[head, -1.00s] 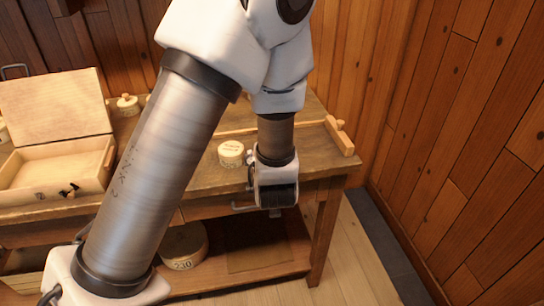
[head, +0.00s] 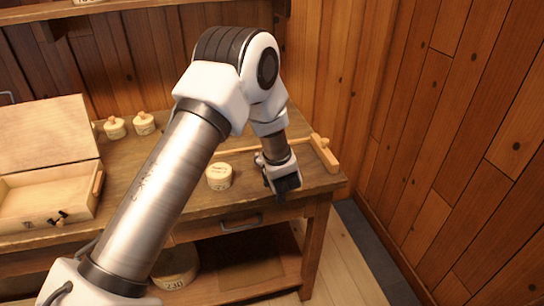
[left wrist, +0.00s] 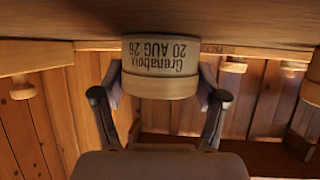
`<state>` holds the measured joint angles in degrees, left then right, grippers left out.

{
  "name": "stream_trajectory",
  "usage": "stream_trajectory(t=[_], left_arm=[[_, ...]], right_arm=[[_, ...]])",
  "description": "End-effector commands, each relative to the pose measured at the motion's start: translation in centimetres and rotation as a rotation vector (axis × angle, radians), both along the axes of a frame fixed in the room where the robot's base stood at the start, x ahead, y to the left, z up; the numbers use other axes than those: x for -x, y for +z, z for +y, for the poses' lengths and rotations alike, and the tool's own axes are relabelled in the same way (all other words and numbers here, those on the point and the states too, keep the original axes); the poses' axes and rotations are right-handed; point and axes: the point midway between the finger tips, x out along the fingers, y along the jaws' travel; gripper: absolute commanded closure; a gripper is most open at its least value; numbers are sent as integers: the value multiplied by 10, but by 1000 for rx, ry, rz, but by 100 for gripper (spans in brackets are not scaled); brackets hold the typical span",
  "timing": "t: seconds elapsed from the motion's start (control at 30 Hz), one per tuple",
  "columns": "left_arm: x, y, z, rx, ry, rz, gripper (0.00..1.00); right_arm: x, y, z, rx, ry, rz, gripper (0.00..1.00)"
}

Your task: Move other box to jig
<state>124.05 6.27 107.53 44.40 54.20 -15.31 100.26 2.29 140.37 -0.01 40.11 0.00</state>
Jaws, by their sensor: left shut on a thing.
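My left gripper (head: 262,160) is at the right end of the workbench. In the left wrist view its fingers (left wrist: 160,95) are shut around a round pale wooden box (left wrist: 160,65) with upside-down printing that includes "20 AUG 26". The box is close to the tabletop; I cannot tell whether it touches. In the head view that box is hidden behind my gripper. Another round labelled box (head: 219,176) stands on the bench to the left of my gripper. A long wooden strip with an end block (head: 324,153), possibly the jig, lies behind. My right gripper is not in view.
An open wooden case (head: 45,205) stands at the left of the workbench (head: 270,210). Two knobbed round boxes (head: 144,123) stand at the back. A larger round box (head: 175,270) sits on the lower shelf. Plank walls close off the back and right.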

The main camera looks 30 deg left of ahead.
Motion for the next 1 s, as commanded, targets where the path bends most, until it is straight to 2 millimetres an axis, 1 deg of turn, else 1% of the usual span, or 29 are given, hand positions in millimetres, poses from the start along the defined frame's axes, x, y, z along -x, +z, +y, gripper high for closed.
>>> stream_trajectory(t=[0.13, 0.17, 0.2, 0.5, 0.6, 0.67, 0.77, 1.0], left_arm=[[0, -5, 0, -1, 0, 1, 58], [0, -3, 0, 0, 0, 0, 17], [0, -3, 0, 0, 0, 0, 3], [0, -3, 0, 0, 0, 0, 2], [0, 3, 0, 0, 0, -2, 2], [4, 4, -5, -1, -2, -1, 2], [17, 12, -17, -2, -4, -1, 2], [59, 39, -55, -5, -5, -1, 2]], right_arm=[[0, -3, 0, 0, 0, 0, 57], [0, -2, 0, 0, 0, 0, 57], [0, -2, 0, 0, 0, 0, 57], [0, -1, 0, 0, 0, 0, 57], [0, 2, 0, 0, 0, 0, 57], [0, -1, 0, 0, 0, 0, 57], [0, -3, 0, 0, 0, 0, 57], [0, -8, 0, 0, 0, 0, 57]])
